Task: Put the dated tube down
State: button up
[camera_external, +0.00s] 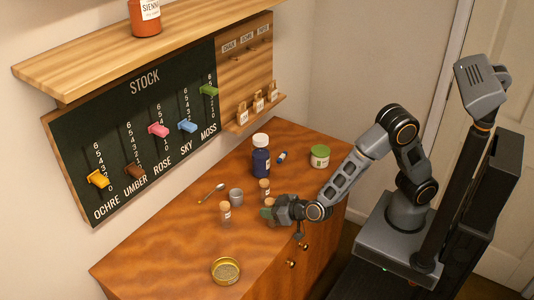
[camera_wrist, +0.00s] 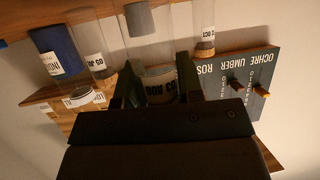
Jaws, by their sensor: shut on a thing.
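My gripper (camera_external: 274,211) is low over the front right of the wooden table. In the wrist view its two dark fingers (camera_wrist: 158,85) are shut on a glass tube (camera_wrist: 159,72) with a dated label, partly hidden, that seems to read 03 AUG. In the external view the gripper mostly hides this tube; I cannot tell whether its base touches the table. Two other corked, labelled tubes stand nearby: one to the left (camera_external: 225,212) and one just behind (camera_external: 264,190). They also show in the wrist view, at the right (camera_wrist: 204,28) and the left (camera_wrist: 95,50).
A blue bottle (camera_external: 260,160), a small blue-and-white item (camera_external: 281,157) and a green jar (camera_external: 320,156) are at the back. A brass dish (camera_external: 226,271) is at the front. The table's left side (camera_external: 150,258) is clear.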

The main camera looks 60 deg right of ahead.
jog(key=shift+f, duration=0.1)
jog(key=shift+f, duration=0.15)
jog(key=o, duration=1)
jog(key=shift+c, duration=0.2)
jog(key=shift+f+b, duration=0.1)
jog(key=shift+b, duration=0.25)
jog(key=shift+s+r, duration=0.25)
jog(key=shift+s, duration=0.05)
jog(key=p+v, duration=0.1)
jog(key=v, duration=1.2)
jog(key=shift+s+f+p, duration=0.2)
jog(key=shift+p, duration=0.1)
